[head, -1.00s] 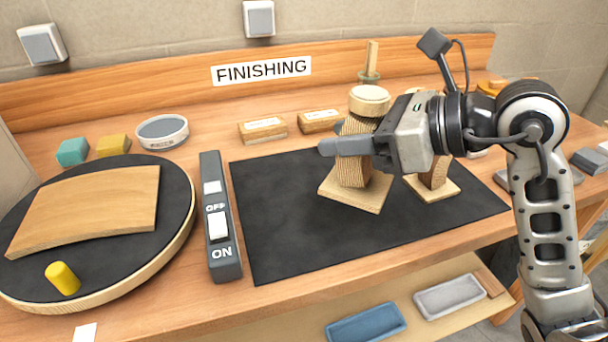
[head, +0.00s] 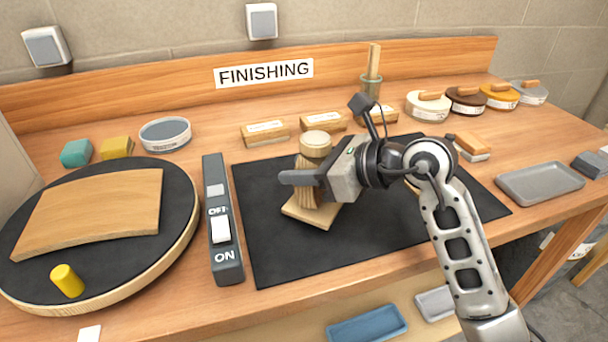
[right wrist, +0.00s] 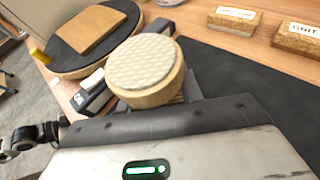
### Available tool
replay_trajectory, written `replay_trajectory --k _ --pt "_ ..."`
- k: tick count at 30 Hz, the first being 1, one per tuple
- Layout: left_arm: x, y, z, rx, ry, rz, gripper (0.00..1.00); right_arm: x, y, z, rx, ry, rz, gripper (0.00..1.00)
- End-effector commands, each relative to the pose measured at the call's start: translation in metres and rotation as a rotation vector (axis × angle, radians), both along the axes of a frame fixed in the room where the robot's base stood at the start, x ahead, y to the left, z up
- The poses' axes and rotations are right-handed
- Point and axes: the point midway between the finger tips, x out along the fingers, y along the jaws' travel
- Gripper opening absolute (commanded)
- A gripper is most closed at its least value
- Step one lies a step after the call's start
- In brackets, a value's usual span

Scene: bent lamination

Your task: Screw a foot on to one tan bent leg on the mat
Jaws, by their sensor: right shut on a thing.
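A tan bent leg (head: 307,191) with a square plate at its bottom stands near the middle of the black mat (head: 258,250). A round pale wooden foot (head: 316,144) sits on its top end; its textured pad faces up in the right wrist view (right wrist: 146,64). I cannot tell how tightly the foot is seated. My right gripper (head: 300,178) is shut around the leg just below the foot, reaching in from the right. The far finger is hidden. A second tan leg (head: 411,186) is almost wholly hidden behind my right arm. My left gripper is out of view.
A turntable (head: 188,222) with a curved board stands left, beside an ON/OFF switch box (head: 228,262). Sanding blocks (head: 265,133), a jar (head: 371,86) and round tins (head: 428,106) line the back. A grey tray (head: 540,182) lies right. The mat's front is clear.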

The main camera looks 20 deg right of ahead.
Motion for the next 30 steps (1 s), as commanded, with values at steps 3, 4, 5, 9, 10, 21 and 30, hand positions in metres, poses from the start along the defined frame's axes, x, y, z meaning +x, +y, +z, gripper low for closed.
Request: replay_trajectory --k 3,4,5,9,10,21,30 --pt "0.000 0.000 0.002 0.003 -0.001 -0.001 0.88 -0.001 0.000 -0.014 0.004 0.001 -0.002 0.00" --pt "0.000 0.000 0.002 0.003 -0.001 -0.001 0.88 0.000 0.000 -0.016 0.003 0.000 -0.002 0.00" --pt "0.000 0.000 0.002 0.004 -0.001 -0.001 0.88 0.000 0.000 -0.017 0.002 -0.001 -0.002 0.00" --pt "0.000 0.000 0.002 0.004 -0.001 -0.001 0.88 0.000 -0.001 -0.018 0.000 -0.004 -0.002 0.00" --pt "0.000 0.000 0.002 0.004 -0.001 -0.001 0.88 0.000 -0.001 -0.018 -0.001 -0.004 -0.002 0.00" --pt "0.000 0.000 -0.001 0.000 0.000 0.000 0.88 -0.001 0.000 -0.022 -0.001 -0.001 -0.001 0.58" --pt "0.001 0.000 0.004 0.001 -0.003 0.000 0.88 0.000 0.000 -0.017 0.001 -0.002 -0.002 0.58"
